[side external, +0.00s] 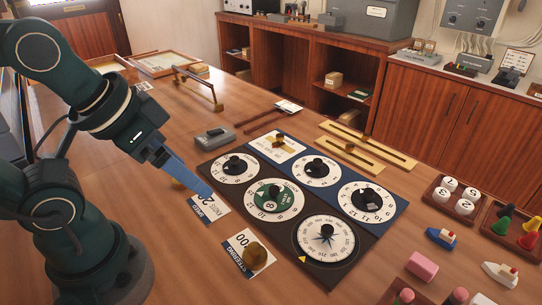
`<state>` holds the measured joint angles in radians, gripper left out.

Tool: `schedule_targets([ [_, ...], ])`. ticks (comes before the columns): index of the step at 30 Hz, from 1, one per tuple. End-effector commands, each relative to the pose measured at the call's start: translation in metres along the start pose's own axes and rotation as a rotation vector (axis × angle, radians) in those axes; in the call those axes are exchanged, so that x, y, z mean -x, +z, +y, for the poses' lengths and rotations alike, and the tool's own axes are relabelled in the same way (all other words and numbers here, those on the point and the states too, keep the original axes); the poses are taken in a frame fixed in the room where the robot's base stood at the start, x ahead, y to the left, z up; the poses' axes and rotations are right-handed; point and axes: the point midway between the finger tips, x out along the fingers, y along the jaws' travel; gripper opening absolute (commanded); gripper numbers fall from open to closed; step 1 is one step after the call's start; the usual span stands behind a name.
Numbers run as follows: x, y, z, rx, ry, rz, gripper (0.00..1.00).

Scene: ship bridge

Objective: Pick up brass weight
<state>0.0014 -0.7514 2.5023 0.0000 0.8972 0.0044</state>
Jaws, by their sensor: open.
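A rounded brass piece (254,254), which looks like a brass weight, sits on a white and blue card (237,265) at the front of the wooden table. Another small brass piece (177,184) shows partly behind my gripper, beside a second card (206,212). My gripper (203,188) is open, its blue finger slanting down to the right, just above the second card and up-left of the front brass piece. The fingers overlap in this view, and nothing shows between them. I cannot tell how high the tips are above the table.
A dark board with several dials (326,241) lies right of the cards. A grey box (213,137) lies behind it.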

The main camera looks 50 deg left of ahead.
Motion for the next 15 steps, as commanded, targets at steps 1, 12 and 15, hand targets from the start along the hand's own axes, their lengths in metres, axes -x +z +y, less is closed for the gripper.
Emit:
schedule_targets([
  [1,0.000,0.000,0.000,0.002,0.000,0.000,0.89],
  [12,0.001,-0.001,0.000,-0.064,-0.001,0.004,0.89],
  [15,0.004,-0.012,-0.001,-0.174,-0.004,0.027,0.89],
])
